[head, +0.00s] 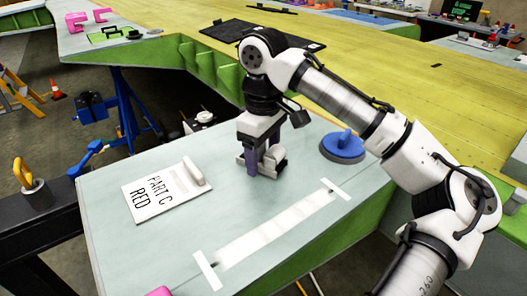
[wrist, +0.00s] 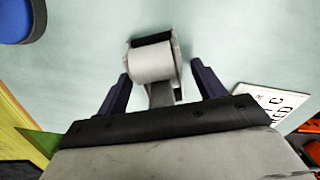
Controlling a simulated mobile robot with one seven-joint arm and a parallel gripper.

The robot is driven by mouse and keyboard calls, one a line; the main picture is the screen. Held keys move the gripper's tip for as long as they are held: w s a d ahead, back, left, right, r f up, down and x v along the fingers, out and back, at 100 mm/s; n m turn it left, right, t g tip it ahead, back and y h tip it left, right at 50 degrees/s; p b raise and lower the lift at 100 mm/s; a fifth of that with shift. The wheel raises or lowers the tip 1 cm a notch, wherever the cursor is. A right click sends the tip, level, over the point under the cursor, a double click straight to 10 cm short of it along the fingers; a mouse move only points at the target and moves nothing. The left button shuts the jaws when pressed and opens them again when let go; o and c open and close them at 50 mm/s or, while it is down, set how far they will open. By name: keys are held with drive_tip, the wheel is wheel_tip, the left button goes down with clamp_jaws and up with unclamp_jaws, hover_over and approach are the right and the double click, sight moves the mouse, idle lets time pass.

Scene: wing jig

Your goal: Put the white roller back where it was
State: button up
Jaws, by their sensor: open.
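The white roller (wrist: 152,62) lies on the pale blue-green panel (head: 110,240), with its grey handle (wrist: 160,95) running back between my fingers in the wrist view. In the head view the white roller (head: 275,158) is partly hidden by my gripper (head: 258,168). My gripper points down close over the panel and is open, with one dark finger on each side of the roller's handle. The wrist view (wrist: 160,80) shows a gap between each finger and the handle. The rear end of the handle is hidden under the gripper body.
A blue round tool (head: 343,147) sits right. A taped white strip (head: 275,232) crosses the panel in front. Bare panel lies between them. The larger yellow-green wing surface (head: 390,60) is behind.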

wheel_tip(320, 180, up, 12)
drive_tip(key=shift+r, duration=0.1)
idle(0.4)
